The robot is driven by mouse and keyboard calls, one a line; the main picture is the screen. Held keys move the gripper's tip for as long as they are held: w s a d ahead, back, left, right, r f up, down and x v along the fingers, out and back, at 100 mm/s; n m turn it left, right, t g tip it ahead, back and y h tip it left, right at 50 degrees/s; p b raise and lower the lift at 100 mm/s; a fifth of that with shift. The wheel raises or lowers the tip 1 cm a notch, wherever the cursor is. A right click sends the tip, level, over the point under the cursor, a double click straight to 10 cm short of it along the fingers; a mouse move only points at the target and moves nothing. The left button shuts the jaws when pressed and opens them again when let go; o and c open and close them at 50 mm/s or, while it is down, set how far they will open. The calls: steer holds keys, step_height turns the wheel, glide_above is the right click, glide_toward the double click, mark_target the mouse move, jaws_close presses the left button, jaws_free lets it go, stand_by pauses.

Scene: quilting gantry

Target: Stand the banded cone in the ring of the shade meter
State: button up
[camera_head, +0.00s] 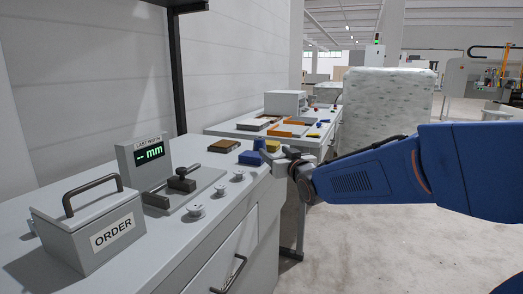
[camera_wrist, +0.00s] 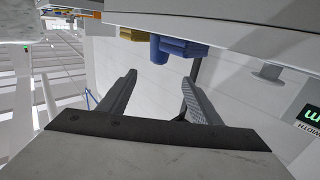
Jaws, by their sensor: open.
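I cannot make out the banded cone or a ring in either view. A white boxy device (camera_head: 286,102) stands on the far bench; I cannot tell whether it is the shade meter. My gripper (camera_head: 279,158) is at the right edge of the near bench, beside a blue piece (camera_head: 250,158) and a yellow piece (camera_head: 272,146). In the wrist view my gripper (camera_wrist: 158,83) is open, with nothing between its fingers. The blue piece (camera_wrist: 160,48) and the yellow piece (camera_wrist: 131,34) show beyond the fingertips there.
The near bench (camera_head: 228,208) holds a grey ORDER box (camera_head: 88,222), a gauge with a "-- mm" display (camera_head: 149,152), several pale spools (camera_head: 196,211) and a brown block (camera_head: 224,146). Orange trays (camera_head: 288,130) lie on the far bench. Open floor (camera_head: 345,245) lies to the right.

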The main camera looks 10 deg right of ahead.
mark_target(262, 140)
steer(key=w, duration=0.3)
steer(key=w+a, duration=0.1)
steer(key=w, duration=0.5)
steer(key=shift+w+a+f, duration=0.1)
steer(key=shift+w+a, duration=0.1)
steer(key=shift+w, duration=0.2)
steer(key=shift+w+a+r, duration=0.1)
steer(key=shift+w, duration=0.9)
steer(key=shift+w+a+r, duration=0.1)
steer(key=shift+w+r, duration=0.05)
steer(key=shift+w, duration=0.9)
steer(key=shift+w+a+r, duration=0.1)
steer(key=shift+w, duration=0.9)
steer(key=c, duration=1.3)
